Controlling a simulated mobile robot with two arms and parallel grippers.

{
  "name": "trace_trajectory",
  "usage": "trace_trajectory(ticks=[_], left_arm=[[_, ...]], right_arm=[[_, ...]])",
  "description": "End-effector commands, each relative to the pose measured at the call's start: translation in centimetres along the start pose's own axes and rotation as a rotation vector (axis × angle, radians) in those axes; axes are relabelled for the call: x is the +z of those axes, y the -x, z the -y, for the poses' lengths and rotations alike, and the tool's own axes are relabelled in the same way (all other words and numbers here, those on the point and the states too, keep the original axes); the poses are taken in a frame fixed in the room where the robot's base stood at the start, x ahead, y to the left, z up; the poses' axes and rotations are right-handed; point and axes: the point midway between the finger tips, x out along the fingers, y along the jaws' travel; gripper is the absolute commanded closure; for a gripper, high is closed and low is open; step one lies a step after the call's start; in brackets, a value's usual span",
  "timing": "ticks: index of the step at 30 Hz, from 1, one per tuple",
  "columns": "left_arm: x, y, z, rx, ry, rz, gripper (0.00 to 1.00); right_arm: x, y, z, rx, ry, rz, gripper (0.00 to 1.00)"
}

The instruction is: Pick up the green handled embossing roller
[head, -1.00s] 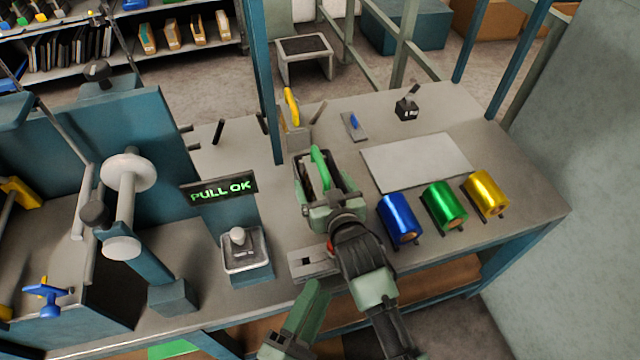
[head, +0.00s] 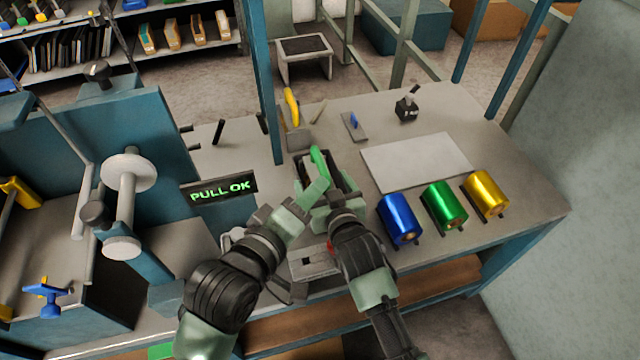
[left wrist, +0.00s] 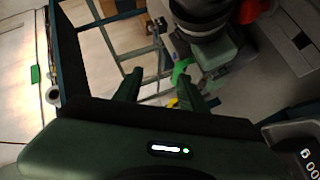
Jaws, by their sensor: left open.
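The green handled embossing roller (head: 319,163) is near the middle of the bench. Its green handle shows upright in the head view; its lower part is hidden by my grippers. My left gripper (head: 308,202) is open, just in front and left of the handle, and looks empty. In the left wrist view the green handle (left wrist: 180,72) appears beyond and between the open fingers (left wrist: 165,84). My right gripper (head: 332,195) is right at the roller, its jaws partly hidden, so I cannot tell if it grips.
A yellow handled tool (head: 291,106) stands behind the roller. A "PULL OK" sign (head: 219,188) is at the left.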

Motion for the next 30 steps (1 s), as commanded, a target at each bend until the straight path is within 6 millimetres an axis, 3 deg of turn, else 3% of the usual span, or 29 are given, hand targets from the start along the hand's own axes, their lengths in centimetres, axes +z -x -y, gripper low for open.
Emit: trace_trajectory(ticks=[3, 8, 16, 25, 30], left_arm=[[-1.6, 0.1, 1.1, -0.084, 0.007, -0.026, 0.59], [-2.3, -0.3, 2.0, -0.137, 0.015, -0.038, 0.59], [-2.5, -4.8, 2.8, -0.141, 0.014, -0.038, 0.59], [-2.4, -7.4, 3.2, -0.140, 0.014, -0.036, 0.59], [-2.4, -10.0, 3.7, -0.140, 0.014, -0.036, 0.59]], right_arm=[[0.2, 0.0, 0.0, 0.000, 0.000, 0.004, 0.57], [0.2, 0.0, 0.0, 0.000, 0.000, 0.004, 0.57], [0.2, 0.0, 0.0, 0.000, 0.000, 0.004, 0.57], [0.2, 0.0, 0.0, 0.000, 0.000, 0.004, 0.57], [0.2, 0.0, 0.0, 0.000, 0.000, 0.004, 0.57]])
